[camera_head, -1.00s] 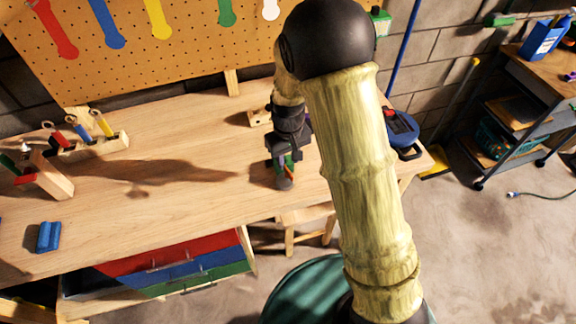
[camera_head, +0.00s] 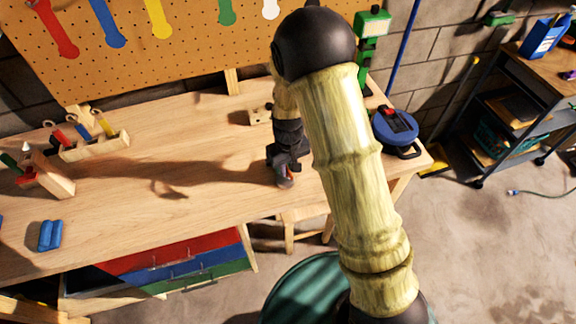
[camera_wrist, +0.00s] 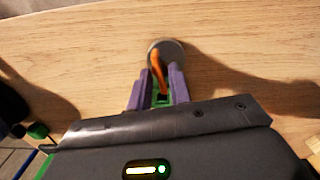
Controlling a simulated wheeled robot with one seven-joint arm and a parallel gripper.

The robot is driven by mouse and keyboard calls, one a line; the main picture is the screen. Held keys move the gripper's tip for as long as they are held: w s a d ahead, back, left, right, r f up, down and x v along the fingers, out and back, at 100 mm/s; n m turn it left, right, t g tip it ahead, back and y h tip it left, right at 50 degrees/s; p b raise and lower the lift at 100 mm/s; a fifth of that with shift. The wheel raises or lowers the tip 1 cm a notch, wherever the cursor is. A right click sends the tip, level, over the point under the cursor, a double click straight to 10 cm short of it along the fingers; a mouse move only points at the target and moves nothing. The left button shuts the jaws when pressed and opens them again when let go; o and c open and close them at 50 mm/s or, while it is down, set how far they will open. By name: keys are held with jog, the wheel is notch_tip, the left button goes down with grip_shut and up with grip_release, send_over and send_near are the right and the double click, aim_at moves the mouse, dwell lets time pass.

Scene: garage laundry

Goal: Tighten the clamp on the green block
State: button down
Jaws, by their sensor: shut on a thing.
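My gripper (camera_head: 285,172) is low over the front right part of the workbench. In the wrist view its purple fingers (camera_wrist: 160,92) are closed around a slim orange piece (camera_wrist: 158,70), with a bit of green low between them. The orange piece reaches over a grey round disc (camera_wrist: 172,50). I cannot tell whether these belong to a clamp. At the bench's left end stands a wooden upright (camera_head: 52,180) with a red part (camera_head: 26,179) and a dark green piece (camera_head: 9,162) beside it. I cannot tell whether that green piece is the green block.
A wooden rack (camera_head: 95,148) with coloured tools and a blue piece (camera_head: 50,236) are on the left. A small wooden block (camera_head: 260,115) is behind my gripper, and a blue round device (camera_head: 396,128) is at the right end. The middle of the workbench (camera_head: 190,150) is clear.

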aim_at(288, 169)
jog(key=shift+m, duration=1.1)
jog(key=c, duration=1.5)
grip_release()
jog(key=shift+c, duration=0.2)
jog(key=shift+r, duration=0.1)
notch_tip(288, 169, up, 17)
jog(key=b, duration=0.2)
jog(key=shift+r, duration=0.15)
